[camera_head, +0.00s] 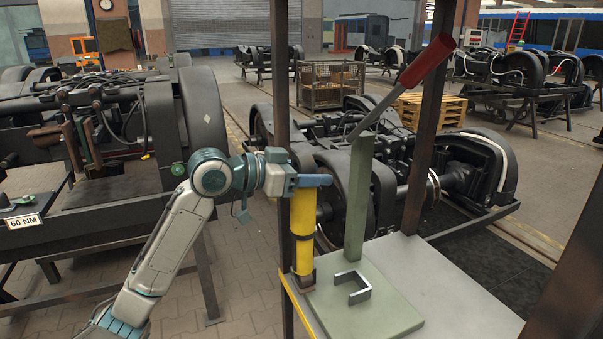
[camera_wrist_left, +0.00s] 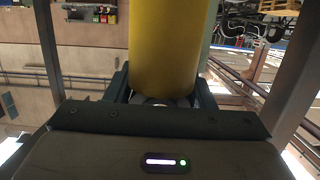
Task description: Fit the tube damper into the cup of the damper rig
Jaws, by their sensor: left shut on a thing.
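My left gripper (camera_head: 312,181) is shut on the yellow tube damper (camera_head: 303,230) near its upper end. The damper hangs nearly upright, with a dark band and a brownish lower end. The damper rig has a pale green base plate (camera_head: 385,314), a green post (camera_head: 357,195) and a red-handled lever (camera_head: 427,60). A grey U-shaped cup (camera_head: 353,288) stands on the plate. The damper's lower end is left of the cup, apart from it, by the bench's left edge; I cannot tell whether it touches anything. The left wrist view shows the yellow tube (camera_wrist_left: 173,50) between the jaws. My right gripper is out of view.
A dark upright post (camera_head: 281,120) stands just left of the damper, and another brown post (camera_head: 428,130) rises behind the rig. The grey bench top (camera_head: 455,285) is clear to the right. Bogies (camera_head: 330,170) stand behind and at left.

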